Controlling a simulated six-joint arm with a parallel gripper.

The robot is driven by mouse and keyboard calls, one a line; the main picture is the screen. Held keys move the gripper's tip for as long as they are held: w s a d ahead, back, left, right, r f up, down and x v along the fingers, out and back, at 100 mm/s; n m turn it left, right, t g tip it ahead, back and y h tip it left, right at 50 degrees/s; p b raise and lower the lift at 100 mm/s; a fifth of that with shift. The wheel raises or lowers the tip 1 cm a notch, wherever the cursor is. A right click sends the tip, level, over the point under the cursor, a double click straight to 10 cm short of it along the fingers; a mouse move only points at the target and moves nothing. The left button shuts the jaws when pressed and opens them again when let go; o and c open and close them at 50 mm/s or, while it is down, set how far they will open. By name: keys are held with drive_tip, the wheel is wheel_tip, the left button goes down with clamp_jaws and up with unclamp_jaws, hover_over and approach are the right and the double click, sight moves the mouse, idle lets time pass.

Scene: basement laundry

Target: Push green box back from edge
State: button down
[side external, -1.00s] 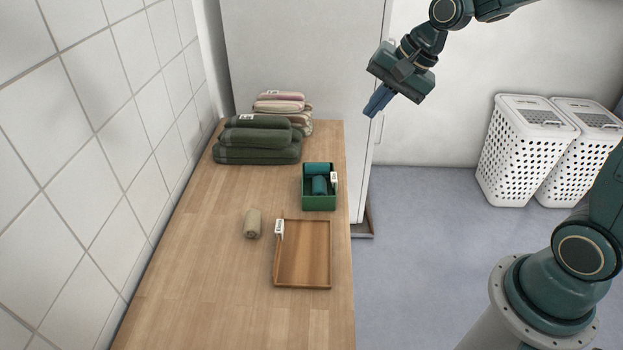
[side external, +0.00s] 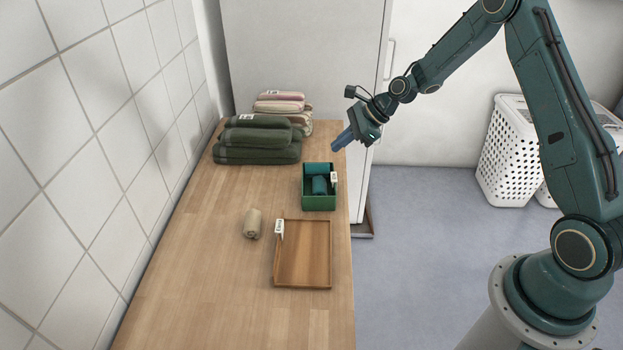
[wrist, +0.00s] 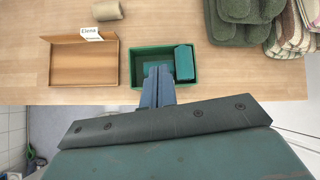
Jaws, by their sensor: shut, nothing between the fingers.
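The green box (side external: 319,203) stands upright on the wooden counter, close to its right edge in the side view. It holds rolled teal cloths (side external: 318,184) and has a white tag on its right side. In the wrist view the green box (wrist: 139,54) shows just beyond the fingers, near the counter edge. My gripper (side external: 337,147) is shut and empty, above and slightly behind the box near the counter edge in the side view. In the wrist view its fingertips (wrist: 158,70) overlap the box's near wall; I cannot tell whether they touch it.
A wooden tray (side external: 304,255) with a white tag lies in front of the box. A rolled beige towel (side external: 253,223) lies left of it. Folded green towels (side external: 258,146) and striped towels (side external: 284,104) are stacked behind. White laundry baskets (side external: 498,150) stand on the floor. Bare counter lies left of the box.

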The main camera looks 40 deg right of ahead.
sight(313, 180)
drive_tip(key=f, duration=0.1)
drive_tip(key=f+m, duration=0.1)
drive_tip(key=w+d+f+m, duration=0.1)
drive_tip(key=shift+d+f+y, duration=0.1)
drive_tip(key=shift+f+y, duration=0.2)
drive_tip(key=shift+f, duration=0.1)
drive_tip(key=shift+x, duration=5)
drive_tip(key=shift+w, duration=0.15)
drive_tip(key=w+a, duration=0.7)
drive_tip(key=shift+w, duration=0.1)
drive_tip(key=shift+r, duration=0.1)
